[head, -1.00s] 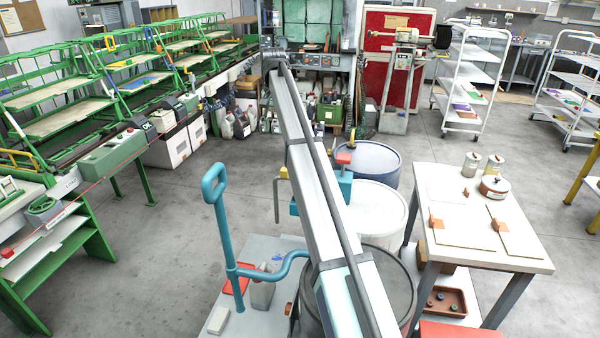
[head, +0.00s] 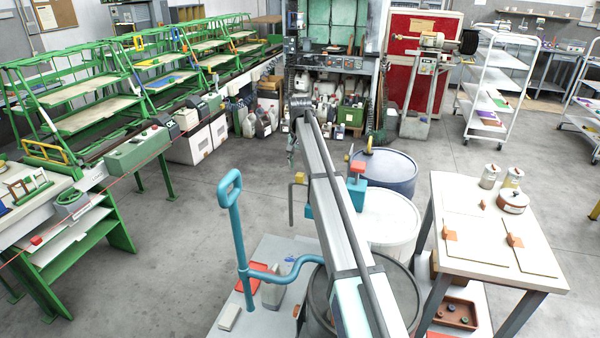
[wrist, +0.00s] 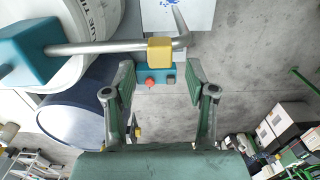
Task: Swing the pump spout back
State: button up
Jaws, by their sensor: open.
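The pump spout is a grey metal pipe (head: 291,205) with a yellow collar (head: 299,178), bent downward at its free end. In the wrist view the pipe (wrist: 100,46) runs from the teal body (wrist: 25,50) to the yellow collar (wrist: 159,52), then bends. My gripper (wrist: 160,70) is open and empty, its fingers either side of the collar's line, seemingly short of it. In the head view my gripper (head: 291,150) is small and partly hidden by my arm, above and behind the spout.
A teal handle on a curved pipe (head: 232,200) stands left of the dark front drum (head: 400,290). A blue drum (head: 388,168) stands behind the white one. A white table (head: 500,240) is at right, green racks (head: 90,90) at left.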

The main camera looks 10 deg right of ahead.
aim_at(300, 174)
jog(key=shift+f+p, duration=0.45)
jog(key=shift+f, duration=1.85)
grip_shut()
